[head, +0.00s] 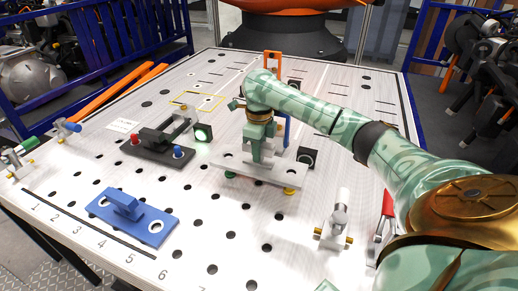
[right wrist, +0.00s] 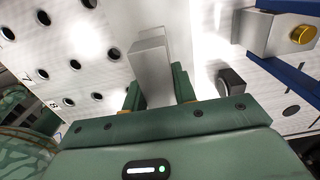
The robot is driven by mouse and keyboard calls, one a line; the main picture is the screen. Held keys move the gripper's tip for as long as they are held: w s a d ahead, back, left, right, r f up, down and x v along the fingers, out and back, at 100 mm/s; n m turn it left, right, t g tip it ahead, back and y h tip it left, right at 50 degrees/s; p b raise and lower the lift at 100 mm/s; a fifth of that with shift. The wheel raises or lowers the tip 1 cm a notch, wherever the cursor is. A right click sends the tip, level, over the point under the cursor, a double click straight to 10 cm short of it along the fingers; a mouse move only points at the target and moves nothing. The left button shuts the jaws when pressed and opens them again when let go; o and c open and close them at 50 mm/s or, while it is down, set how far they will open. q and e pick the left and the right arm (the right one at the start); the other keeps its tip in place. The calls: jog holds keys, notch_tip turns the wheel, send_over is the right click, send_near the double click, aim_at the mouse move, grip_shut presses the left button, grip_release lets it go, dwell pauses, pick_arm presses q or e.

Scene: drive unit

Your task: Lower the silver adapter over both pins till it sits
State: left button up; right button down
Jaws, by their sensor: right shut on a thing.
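The silver adapter (head: 231,166) is a flat plate with an upright grip block, seen under my right gripper in the head view. My right gripper (head: 261,150) is shut on the block, which also shows as a grey bar between the fingers in the right wrist view (right wrist: 152,72). The plate looks level and close above the table. A yellow pin part (head: 290,191) shows below its right end and a green pin part (head: 230,174) below its front left edge. The pin tops are hidden, and I cannot tell whether they are in the holes.
A blue plate with a handle (head: 160,221) lies at the front left. A black plate (head: 152,154) with red and blue pieces lies behind it. A silver clamp (head: 340,217) stands at the front right, beside red-handled pliers (head: 387,205). The perforated table (head: 215,225) is clear in front.

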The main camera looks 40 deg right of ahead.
aim_at(259, 165)
jog(key=shift+f, duration=0.2)
jog(key=shift+w+f+b, duration=0.1)
jog(key=shift+f+b, duration=1.45)
jog(key=shift+f, duration=1.1)
jog(key=c, duration=1)
grip_release()
jog(key=shift+c, duration=0.2)
jog(key=shift+f, duration=0.1)
